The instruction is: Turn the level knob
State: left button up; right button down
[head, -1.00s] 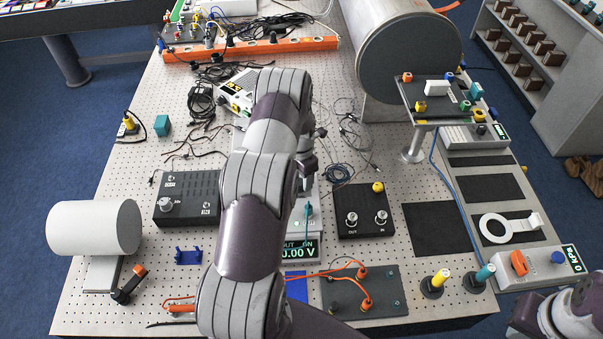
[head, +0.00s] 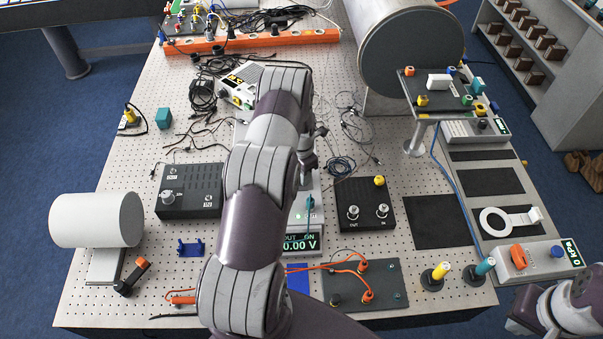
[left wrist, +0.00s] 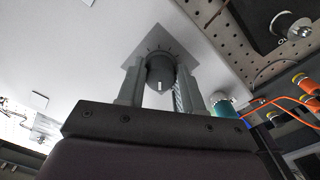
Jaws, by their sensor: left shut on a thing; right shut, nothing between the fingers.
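The grey instrument box (head: 301,222) stands in the middle of the table. Its green display (head: 300,244) reads 0.00 V under the words OUT ON. In the left wrist view, a dark round knob (left wrist: 160,72) with a white pointer mark sits on a square plate on a pale panel. My left gripper (left wrist: 160,88) is shut on it, one finger on each side. In the head view my left arm hides this knob and the fingertips are not clearly seen. A teal-topped control (head: 309,203) sits nearer the display. My right gripper is out of frame; only part of that arm shows.
A black box with two round knobs (head: 353,212) stands close on the right. Another black box (head: 188,189) is to the left. Orange cables (head: 335,266) run to a dark panel in front. A large metal cylinder (head: 412,52) stands at the back right.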

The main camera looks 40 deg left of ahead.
pick_arm(q)
jog(key=m+b, duration=0.4)
jog(key=shift+f+b, duration=0.3)
jog(key=shift+b, duration=0.05)
jog(key=m+b, duration=0.3)
jog(key=m, duration=0.2)
jog(key=shift+r, duration=0.1)
jog(key=m+b, duration=0.3)
jog(key=m, duration=0.2)
jog(key=shift+r, duration=0.1)
jog(key=m+b, duration=0.2)
jog(key=m, duration=0.4)
jog(key=shift+r+m, duration=0.1)
jog(key=shift+m, duration=0.3)
jog(key=m+b, duration=0.1)
jog(key=m, duration=0.5)
jog(key=shift+a+r, duration=0.1)
jog(key=m+b, duration=0.1)
jog(key=m, duration=0.5)
jog(key=shift+w+m, duration=0.1)
jog(key=shift+m, duration=0.2)
jog(key=m, duration=0.6)
jog(key=shift+b, duration=0.3)
jog(key=m, duration=0.6)
jog(key=shift+m, duration=0.3)
